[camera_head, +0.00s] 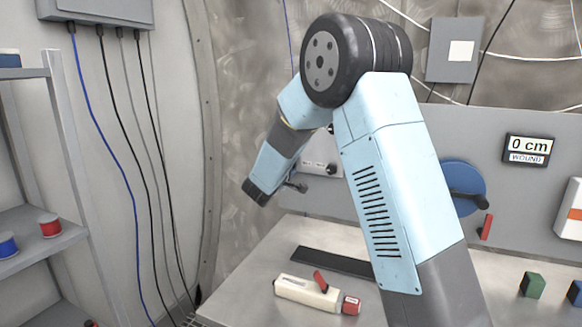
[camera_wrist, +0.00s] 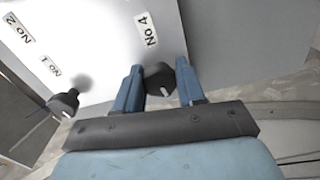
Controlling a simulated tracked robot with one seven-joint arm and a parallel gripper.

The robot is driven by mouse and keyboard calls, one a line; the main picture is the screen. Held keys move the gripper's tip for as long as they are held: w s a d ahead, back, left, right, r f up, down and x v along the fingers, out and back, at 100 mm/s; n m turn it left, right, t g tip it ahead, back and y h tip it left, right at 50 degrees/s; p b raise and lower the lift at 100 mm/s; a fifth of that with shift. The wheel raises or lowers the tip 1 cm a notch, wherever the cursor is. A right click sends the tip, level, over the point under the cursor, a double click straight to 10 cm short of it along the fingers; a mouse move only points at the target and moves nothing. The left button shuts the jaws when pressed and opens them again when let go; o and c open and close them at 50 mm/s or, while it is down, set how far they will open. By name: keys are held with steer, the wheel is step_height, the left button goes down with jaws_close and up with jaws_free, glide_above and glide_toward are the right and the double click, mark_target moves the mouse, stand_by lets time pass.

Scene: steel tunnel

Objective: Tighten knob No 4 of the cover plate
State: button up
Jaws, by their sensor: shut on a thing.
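In the wrist view, my gripper (camera_wrist: 160,76) has its two blue fingers on either side of a dark knob (camera_wrist: 160,80) and is shut on it. The knob sits beside the label No 4 (camera_wrist: 147,28) on the pale cover plate (camera_wrist: 110,30). Another dark knob (camera_wrist: 62,102) on a stem stands to the left, near the label No 1 (camera_wrist: 50,66). The label No 2 (camera_wrist: 18,28) is at the upper left. In the head view, the cover plate (camera_head: 318,152) shows partly behind my arm; my fingertips cannot be made out there.
The workbench (camera_head: 240,285) holds a dark strip (camera_head: 335,262), a cream tool with a red lever (camera_head: 305,292) and a green block (camera_head: 532,285). A blue wheel with a crank (camera_head: 460,180) is on the wall panel, right of my arm. A shelf (camera_head: 40,235) with spools stands left.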

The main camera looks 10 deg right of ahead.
steer(key=shift+s+d+f+m, duration=0.15)
steer(key=shift+d+f+m, duration=0.15)
steer(key=shift+f, duration=0.1)
steer(key=o, duration=0.8)
steer(key=shift+c, duration=0.2)
steer(key=shift+o, duration=1.4)
steer(key=shift+a+r, duration=0.1)
steer(key=shift+r, duration=0.1)
steer(key=v, duration=1.3)
steer(key=shift+s+a, duration=0.25)
